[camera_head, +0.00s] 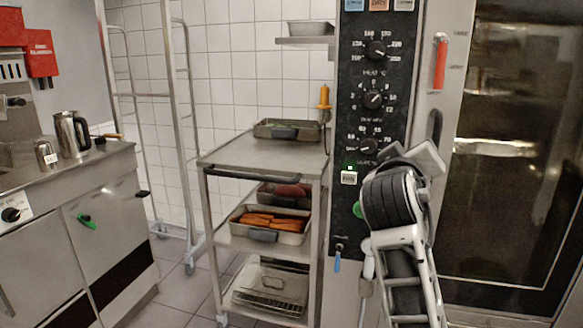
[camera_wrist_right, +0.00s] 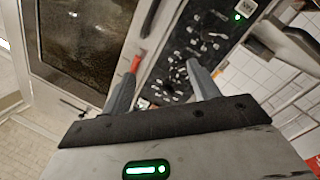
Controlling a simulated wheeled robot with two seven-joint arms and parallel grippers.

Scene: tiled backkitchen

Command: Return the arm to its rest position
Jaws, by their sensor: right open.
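My right arm comes in from the bottom right in the head view, with its gripper (camera_head: 412,153) raised in front of the edge between the oven's control panel (camera_head: 371,60) and its door. In the right wrist view the two grey fingers of my right gripper (camera_wrist_right: 163,76) stand apart with nothing between them. The control panel (camera_wrist_right: 190,50) and the red-tipped door handle (camera_wrist_right: 137,62) show beyond the fingers. I cannot tell the exact gap between gripper and panel. My left gripper is in neither view.
The oven door (camera_head: 515,150) with dark glass fills the right side. A steel trolley (camera_head: 265,155) left of the panel carries trays, one with carrots (camera_head: 273,221). A counter (camera_head: 65,165) with a kettle (camera_head: 72,134) stands at the left. Tiled floor shows between counter and trolley.

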